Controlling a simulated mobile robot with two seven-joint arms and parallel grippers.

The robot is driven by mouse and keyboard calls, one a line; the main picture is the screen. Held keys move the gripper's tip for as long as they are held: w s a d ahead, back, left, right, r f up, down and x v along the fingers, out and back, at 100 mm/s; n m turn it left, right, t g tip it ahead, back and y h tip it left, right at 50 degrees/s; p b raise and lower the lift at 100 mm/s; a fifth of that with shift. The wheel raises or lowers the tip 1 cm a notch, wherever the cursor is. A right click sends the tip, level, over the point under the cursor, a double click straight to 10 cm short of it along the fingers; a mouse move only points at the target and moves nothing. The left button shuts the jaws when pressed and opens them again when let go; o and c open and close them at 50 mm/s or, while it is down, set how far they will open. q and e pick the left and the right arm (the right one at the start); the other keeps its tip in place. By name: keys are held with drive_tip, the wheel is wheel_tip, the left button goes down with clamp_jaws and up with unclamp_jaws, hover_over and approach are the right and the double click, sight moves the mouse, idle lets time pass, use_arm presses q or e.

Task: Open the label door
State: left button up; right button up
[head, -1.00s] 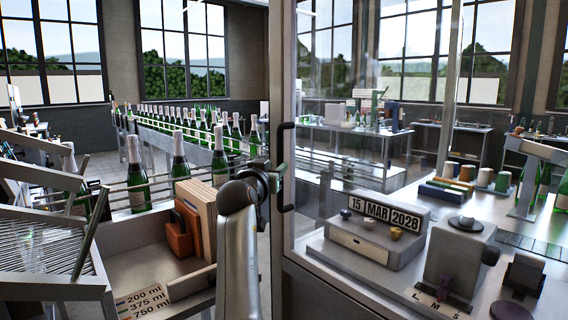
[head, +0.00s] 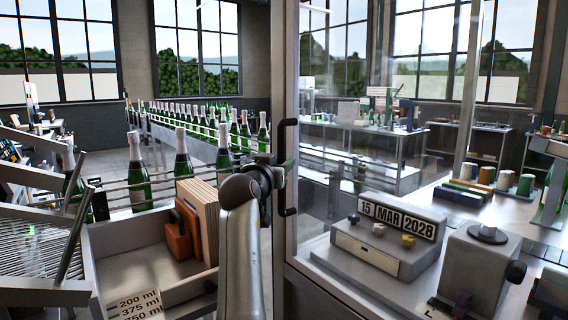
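The label door is a tall glass panel (head: 385,60) with a grey metal frame post (head: 292,60) along its left edge. A dark, bow-shaped handle (head: 284,138) is fixed to that post. My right gripper (head: 280,173) is at the middle of the handle, with its dark fingers overlapping it in the head view. My grey arm rises to it from the bottom of the picture. The wrist hides the fingers in part, so I cannot tell whether they are closed around the handle. I cannot tell whether the door stands ajar. My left gripper is not in view.
A tray (head: 98,262) with brown cards (head: 200,215) and a volume label stands left of my arm. Behind it, green bottles (head: 183,165) line a railed conveyor. Right of the door, a date block (head: 380,240) reading 15 MAR 2028 and a grey device (head: 475,262) stand on a bench.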

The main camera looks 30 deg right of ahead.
drive_tip(key=shift+c, duration=0.2)
clamp_jaws()
idle(1.4)
